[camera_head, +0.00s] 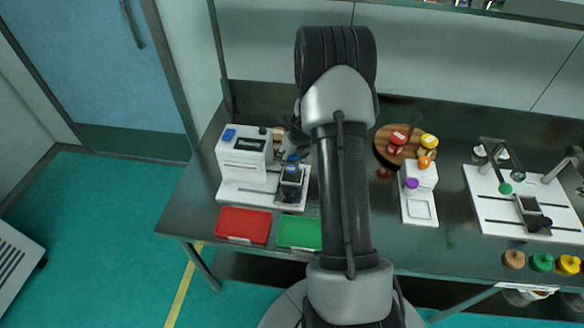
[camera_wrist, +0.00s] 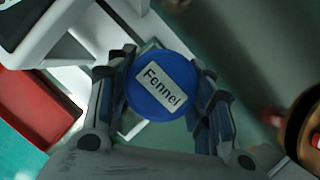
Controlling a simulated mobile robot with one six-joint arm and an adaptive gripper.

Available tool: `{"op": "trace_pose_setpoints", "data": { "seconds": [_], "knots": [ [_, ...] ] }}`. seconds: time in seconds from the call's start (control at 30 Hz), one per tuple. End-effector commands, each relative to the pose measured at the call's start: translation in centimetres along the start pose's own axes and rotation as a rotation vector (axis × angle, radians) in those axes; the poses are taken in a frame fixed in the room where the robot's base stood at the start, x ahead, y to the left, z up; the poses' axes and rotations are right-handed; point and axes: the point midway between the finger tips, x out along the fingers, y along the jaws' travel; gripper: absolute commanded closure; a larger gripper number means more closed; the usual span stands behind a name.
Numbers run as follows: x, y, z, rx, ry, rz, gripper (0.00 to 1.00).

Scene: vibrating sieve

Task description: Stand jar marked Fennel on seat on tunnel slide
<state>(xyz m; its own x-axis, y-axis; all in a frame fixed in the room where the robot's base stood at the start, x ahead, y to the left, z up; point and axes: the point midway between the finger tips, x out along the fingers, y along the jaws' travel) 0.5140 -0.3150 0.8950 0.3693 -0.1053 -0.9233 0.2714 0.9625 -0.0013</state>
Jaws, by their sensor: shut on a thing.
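The jar marked Fennel (camera_wrist: 162,87) has a round blue lid with a white label, seen from above in the wrist view. My gripper (camera_wrist: 165,75) is shut on it, with a finger on each side. In the head view my gripper (camera_head: 291,140) is partly hidden behind my arm. A blue lid (camera_head: 293,157) shows just below it, above the dark square part (camera_head: 291,177) of the left white machine. The white housing (camera_head: 244,150) and base of that machine look like the tunnel slide. I cannot tell the jar's height above it.
A red tray (camera_head: 243,225) and a green tray (camera_head: 300,233) lie at the front. A round wooden board (camera_head: 384,153) carries red- and yellow-lidded jars. A white stand (camera_head: 420,190) holds a purple-lidded item. Another white apparatus (camera_head: 490,205) stands at right, with several coloured lids before it.

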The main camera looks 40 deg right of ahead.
Motion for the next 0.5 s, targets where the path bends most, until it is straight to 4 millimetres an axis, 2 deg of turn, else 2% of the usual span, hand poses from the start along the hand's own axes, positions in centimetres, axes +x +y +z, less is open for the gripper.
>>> {"op": "trace_pose_setpoints", "data": {
  "seconds": [0.23, 0.5],
  "knots": [
    [3.5, 0.0, -1.5, 0.0, 0.002, 0.001, 0.78],
    [3.6, 0.0, -1.5, 0.001, 0.001, 0.001, 0.78]
  ]
}}
